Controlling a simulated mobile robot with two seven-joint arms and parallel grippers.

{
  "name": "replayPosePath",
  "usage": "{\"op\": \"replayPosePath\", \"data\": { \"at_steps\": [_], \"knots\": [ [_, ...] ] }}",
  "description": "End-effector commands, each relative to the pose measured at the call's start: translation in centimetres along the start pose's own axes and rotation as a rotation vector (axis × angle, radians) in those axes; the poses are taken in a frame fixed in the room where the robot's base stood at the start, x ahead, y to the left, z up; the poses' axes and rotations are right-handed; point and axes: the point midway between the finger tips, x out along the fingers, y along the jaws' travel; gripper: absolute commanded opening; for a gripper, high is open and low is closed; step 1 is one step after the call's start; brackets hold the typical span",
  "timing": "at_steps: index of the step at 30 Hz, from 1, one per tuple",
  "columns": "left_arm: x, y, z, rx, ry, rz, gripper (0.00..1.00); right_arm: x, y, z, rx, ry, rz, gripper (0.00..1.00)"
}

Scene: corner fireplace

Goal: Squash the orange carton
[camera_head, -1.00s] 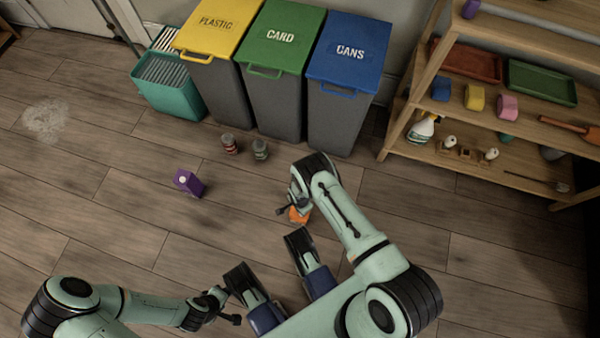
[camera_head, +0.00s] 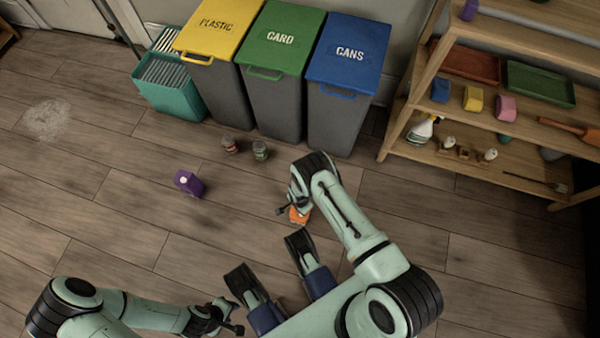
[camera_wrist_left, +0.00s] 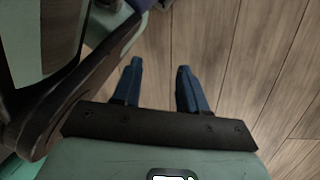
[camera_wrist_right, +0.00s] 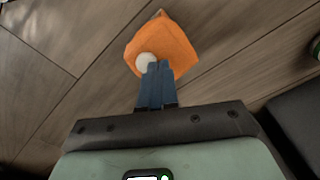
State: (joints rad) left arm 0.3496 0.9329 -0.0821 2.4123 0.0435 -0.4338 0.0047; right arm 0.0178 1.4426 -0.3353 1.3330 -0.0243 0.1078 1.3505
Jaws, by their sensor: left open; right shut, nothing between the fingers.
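The orange carton (camera_head: 298,216) is on the floor in front of the blue bin, partly hidden by my right wrist in the head view. In the right wrist view the carton (camera_wrist_right: 172,42) shows its orange body and a round white cap (camera_wrist_right: 146,62). My right gripper (camera_wrist_right: 158,66) is shut and empty, its blue fingers overlapping the carton's near edge beside the cap. I cannot tell whether they touch or press on it. My left gripper (camera_wrist_left: 159,72) is open and empty above bare floor, low at the left in the head view, well apart from the carton.
A purple carton (camera_head: 188,183) and two small cans (camera_head: 229,144) (camera_head: 260,150) are on the floor. Yellow, green and blue bins (camera_head: 335,115) and a teal crate (camera_head: 172,98) stand behind. A wooden shelf (camera_head: 397,128) is at right.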

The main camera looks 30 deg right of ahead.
Motion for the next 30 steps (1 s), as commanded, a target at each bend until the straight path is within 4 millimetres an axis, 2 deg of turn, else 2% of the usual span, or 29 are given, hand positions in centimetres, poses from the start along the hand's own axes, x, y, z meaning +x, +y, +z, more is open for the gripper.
{"op": "replayPosePath", "data": {
  "at_steps": [30],
  "knots": [
    [-6.5, 5.7, -6.0, 0.070, 0.249, 0.110, 0.43, -6.3, -0.1, 0.0, 0.000, 0.001, -0.002, 0.00]
  ]
}}
